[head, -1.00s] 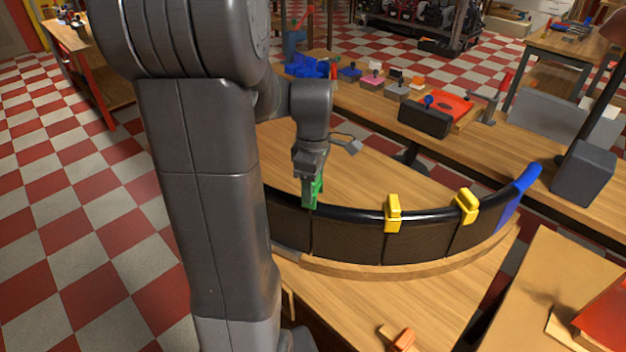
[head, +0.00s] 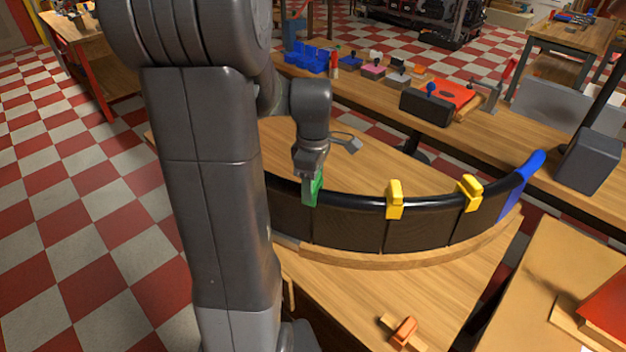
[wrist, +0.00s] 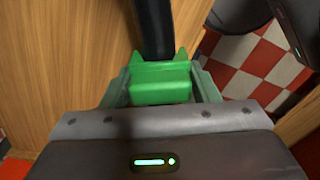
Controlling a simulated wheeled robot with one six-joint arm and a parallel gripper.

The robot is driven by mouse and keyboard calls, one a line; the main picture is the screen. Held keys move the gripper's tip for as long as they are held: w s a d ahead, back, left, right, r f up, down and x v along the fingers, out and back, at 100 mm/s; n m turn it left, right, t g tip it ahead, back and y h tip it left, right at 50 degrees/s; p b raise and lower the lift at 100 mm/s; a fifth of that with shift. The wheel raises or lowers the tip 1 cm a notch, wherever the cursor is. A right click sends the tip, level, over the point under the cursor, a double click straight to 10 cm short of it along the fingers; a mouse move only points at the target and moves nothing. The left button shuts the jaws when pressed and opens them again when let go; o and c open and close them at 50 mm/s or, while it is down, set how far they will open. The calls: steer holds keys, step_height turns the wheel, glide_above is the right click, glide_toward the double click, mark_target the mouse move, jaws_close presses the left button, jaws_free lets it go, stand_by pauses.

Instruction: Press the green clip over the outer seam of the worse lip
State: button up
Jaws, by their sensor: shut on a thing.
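The green clip (head: 315,189) is in my gripper (head: 309,188), at the black lip (head: 350,203) of the curved dark duct section, left of the yellow clips. In the wrist view the green clip (wrist: 160,82) sits between both fingers of my gripper (wrist: 160,88), with the black lip (wrist: 154,28) running straight up from its far edge. Whether the clip is fully seated over the lip cannot be told. Two yellow clips, one nearer (head: 395,199) and one farther right (head: 469,192), sit over the lip. My arm hides the left end of the duct.
A blue end piece (head: 522,186) caps the duct's right end. An orange object on a wooden piece (head: 403,331) lies on the front of the table (head: 350,295). A bench behind holds blue bins (head: 308,58), small blocks and a dark box (head: 426,107).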

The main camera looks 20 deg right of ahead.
steer(key=shift+f, duration=0.3)
steer(key=o, duration=1)
steer(key=shift+o, duration=0.2)
step_height(320, 180, up, 14)
steer(key=shift+f, duration=0.1)
step_height(320, 180, down, 14)
steer(key=shift+r, duration=0.3)
